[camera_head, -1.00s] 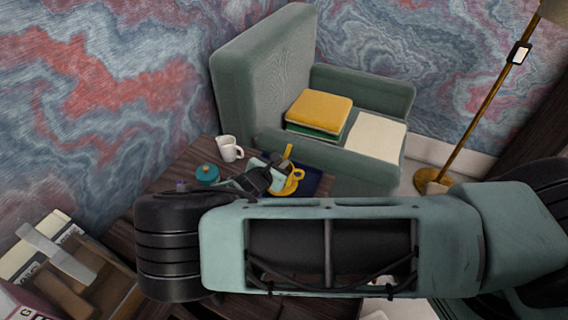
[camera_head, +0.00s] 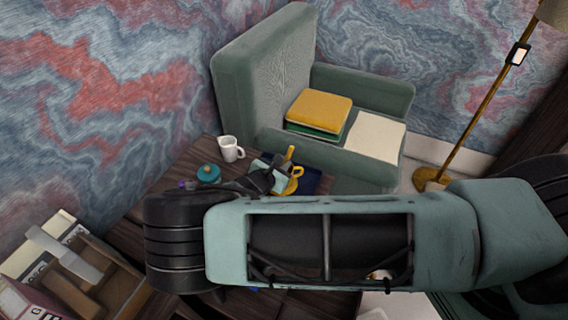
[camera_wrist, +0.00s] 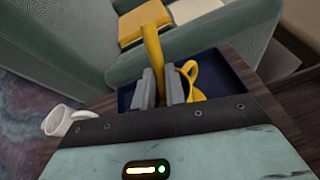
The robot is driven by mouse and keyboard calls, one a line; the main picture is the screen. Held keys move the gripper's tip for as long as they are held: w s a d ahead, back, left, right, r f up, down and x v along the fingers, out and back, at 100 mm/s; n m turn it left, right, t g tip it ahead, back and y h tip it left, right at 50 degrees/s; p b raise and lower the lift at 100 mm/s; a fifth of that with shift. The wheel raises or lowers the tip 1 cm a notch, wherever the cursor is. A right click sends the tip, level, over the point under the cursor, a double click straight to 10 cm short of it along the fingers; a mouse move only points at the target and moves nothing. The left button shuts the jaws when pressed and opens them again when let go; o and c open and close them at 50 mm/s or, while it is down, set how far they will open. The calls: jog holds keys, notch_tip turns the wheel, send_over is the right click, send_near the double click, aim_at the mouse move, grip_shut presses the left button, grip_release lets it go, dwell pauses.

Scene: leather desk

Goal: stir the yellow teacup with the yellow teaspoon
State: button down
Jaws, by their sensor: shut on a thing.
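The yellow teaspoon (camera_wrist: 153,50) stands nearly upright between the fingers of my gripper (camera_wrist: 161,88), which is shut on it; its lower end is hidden. It also shows in the head view (camera_head: 289,153). The yellow teacup (camera_wrist: 190,76) is just behind and right of the fingers in the wrist view, with its handle and part of its rim showing. In the head view the cup (camera_head: 295,183) is partly covered by my gripper (camera_head: 272,178). I cannot tell whether the spoon's lower end is inside the cup.
A dark blue tray (camera_wrist: 222,66) lies under the cup on the dark wooden desk. A white mug (camera_head: 230,150) and a teal lidded pot (camera_head: 208,173) stand to the left in the head view. A green armchair (camera_head: 250,75) with books stands behind.

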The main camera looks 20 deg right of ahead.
jog(key=shift+s+d, duration=0.1)
jog(key=shift+d, duration=0.1)
notch_tip(320, 180, up, 7)
jog(key=d+p, duration=0.2)
jog(key=p, duration=0.4)
jog(key=shift+w+d, duration=0.35)
jog(key=shift+d, duration=0.05)
jog(key=shift+f, duration=0.1)
dwell(0.7)
notch_tip(320, 180, up, 5)
jog(key=p, duration=0.3)
jog(key=shift+p, duration=0.35)
